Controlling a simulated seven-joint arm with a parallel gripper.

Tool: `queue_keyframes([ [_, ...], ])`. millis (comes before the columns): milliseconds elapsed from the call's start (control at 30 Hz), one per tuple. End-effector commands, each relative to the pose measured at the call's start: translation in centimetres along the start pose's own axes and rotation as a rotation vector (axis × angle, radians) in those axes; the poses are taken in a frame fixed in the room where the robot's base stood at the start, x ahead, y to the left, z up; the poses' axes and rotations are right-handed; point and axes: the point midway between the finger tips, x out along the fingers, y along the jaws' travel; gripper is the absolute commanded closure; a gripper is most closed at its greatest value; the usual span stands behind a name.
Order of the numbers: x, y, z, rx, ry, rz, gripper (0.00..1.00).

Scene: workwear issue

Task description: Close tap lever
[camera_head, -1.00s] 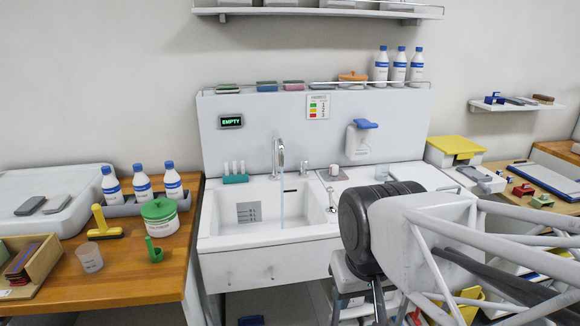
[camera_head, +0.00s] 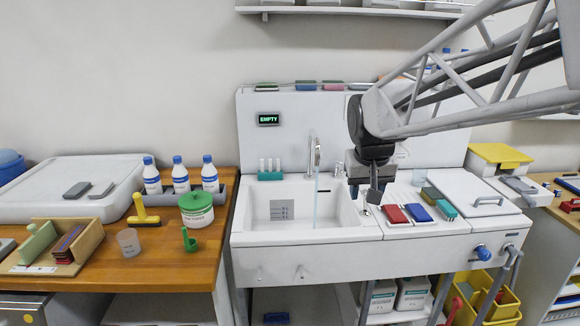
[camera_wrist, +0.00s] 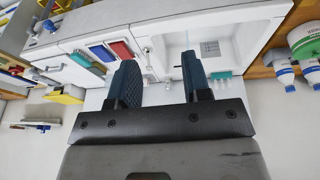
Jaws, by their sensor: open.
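A chrome tap (camera_head: 316,156) stands at the back of the white sink (camera_head: 345,222). A thin stream of water (camera_head: 315,205) runs from it into the basin. A small metal fitting (camera_head: 338,169) just right of the tap may be its lever; its position is hard to read. My gripper (camera_head: 374,192) is right of the tap, above the basin's right edge, pointing down and holding nothing. In the wrist view its two dark fingers (camera_wrist: 160,78) are apart, with the sink behind them. The tap is not clear there.
Red, blue and green pads (camera_head: 418,212) lie on the counter right of the basin. A teal rack (camera_head: 270,175) with white tubes sits left of the tap. White bottles with blue caps (camera_head: 181,176) and a green-lidded tub (camera_head: 196,209) stand on the wooden bench.

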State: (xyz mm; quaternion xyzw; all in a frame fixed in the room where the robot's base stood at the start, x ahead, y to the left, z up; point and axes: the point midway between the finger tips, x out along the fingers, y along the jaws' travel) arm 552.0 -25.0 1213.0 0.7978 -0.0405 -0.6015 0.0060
Motion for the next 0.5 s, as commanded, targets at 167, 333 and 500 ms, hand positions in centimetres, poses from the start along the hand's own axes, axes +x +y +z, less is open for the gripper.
queue_keyframes([
  [167, 1.1, 0.2, -4.9, 0.003, 0.007, 0.011, 0.56],
  [333, 2.2, 0.5, -9.3, 0.006, 0.015, 0.021, 0.56],
  [500, 3.7, 0.7, -13.6, 0.009, 0.025, 0.032, 0.56],
])
